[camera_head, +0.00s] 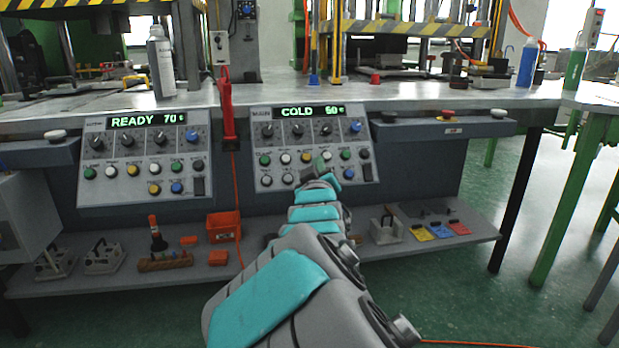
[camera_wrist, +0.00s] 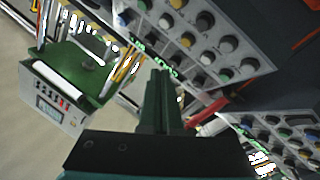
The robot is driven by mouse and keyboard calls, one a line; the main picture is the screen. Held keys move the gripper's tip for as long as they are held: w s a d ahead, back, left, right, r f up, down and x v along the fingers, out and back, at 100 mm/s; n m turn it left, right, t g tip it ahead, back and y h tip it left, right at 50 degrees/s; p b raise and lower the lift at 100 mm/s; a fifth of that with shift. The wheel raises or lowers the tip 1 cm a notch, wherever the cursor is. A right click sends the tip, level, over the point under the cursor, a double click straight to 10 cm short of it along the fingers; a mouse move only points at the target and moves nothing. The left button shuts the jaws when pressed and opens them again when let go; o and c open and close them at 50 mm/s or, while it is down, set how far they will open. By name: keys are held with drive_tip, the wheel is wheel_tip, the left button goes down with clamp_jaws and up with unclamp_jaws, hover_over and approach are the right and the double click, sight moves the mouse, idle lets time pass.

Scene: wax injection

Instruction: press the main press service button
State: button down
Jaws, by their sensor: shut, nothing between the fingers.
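Two grey control panels are on the front of the bench. The right panel (camera_head: 262,174) reads COLD 60 and the left panel (camera_head: 88,190) reads READY 70. Each carries knobs and rows of coloured buttons, with small labels I cannot read, so I cannot tell which is the service button. My gripper (camera_head: 319,165) is in front of the right panel's lower buttons and hides part of them. In the wrist view my gripper (camera_wrist: 160,74) is shut and empty, with its tips before a panel (camera_wrist: 243,66) of knobs and buttons. Contact with a button cannot be told.
A red handle (camera_head: 228,110) hangs between the panels. A red emergency button (camera_head: 448,114) is on the bench front to the right. The lower shelf (camera_head: 478,238) holds an orange bin (camera_head: 222,227) and several small parts. Bottles stand on the bench top.

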drive_tip(key=shift+w+f, duration=0.1)
drive_tip(key=w+a+f+p, duration=0.1)
drive_tip(key=w+a+f, duration=0.1)
drive_tip(key=w+f, duration=0.3)
drive_tip(key=shift+w+f, duration=0.25)
drive_tip(key=shift+w, duration=0.4)
idle(1.8)
drive_tip(key=shift+w+f, duration=0.25)
drive_tip(key=shift+w, duration=0.05)
